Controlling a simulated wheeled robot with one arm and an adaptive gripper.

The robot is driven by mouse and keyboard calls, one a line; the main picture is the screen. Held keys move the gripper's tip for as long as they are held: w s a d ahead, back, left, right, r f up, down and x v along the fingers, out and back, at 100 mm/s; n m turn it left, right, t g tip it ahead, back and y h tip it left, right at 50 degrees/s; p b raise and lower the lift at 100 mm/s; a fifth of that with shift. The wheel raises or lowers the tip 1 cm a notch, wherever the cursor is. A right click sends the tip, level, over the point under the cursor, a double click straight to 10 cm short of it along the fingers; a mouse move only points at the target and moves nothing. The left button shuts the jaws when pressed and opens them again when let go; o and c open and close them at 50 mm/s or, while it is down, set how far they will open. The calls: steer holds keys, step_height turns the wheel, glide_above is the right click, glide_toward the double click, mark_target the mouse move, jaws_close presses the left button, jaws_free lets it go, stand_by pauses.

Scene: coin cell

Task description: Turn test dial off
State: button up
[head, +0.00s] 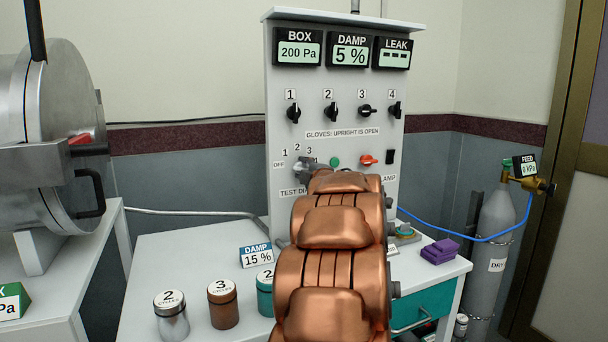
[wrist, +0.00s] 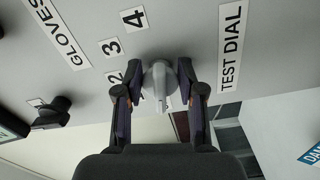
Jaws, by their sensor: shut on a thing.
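The test dial (head: 301,170) is a grey knob low on the left of the upright panel (head: 285,120). In the head view its OFF mark (head: 278,165) is at its left and numbers arc over it. In the wrist view the dial (wrist: 160,82) sits between the fingers of my gripper (wrist: 160,92), which is shut on it. The dial's pale ridge runs down the wrist picture, lengthwise between the fingers. The exact mark it points to is hard to tell. The TEST DIAL label (wrist: 230,48) is beside it. My arm hides part of the panel's lower middle.
Glove knobs 1 (head: 293,113), 2 (head: 330,113) and 4 (head: 395,109) look upright; knob 3 (head: 367,110) is sideways. A green button (head: 335,162) and red knob (head: 368,160) are right of the dial. Labelled canisters (head: 223,306) stand on the table (head: 150,255).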

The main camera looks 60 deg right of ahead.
steer(key=shift+n, duration=0.3)
steer(key=o, duration=1.1)
steer(key=shift+v, duration=6)
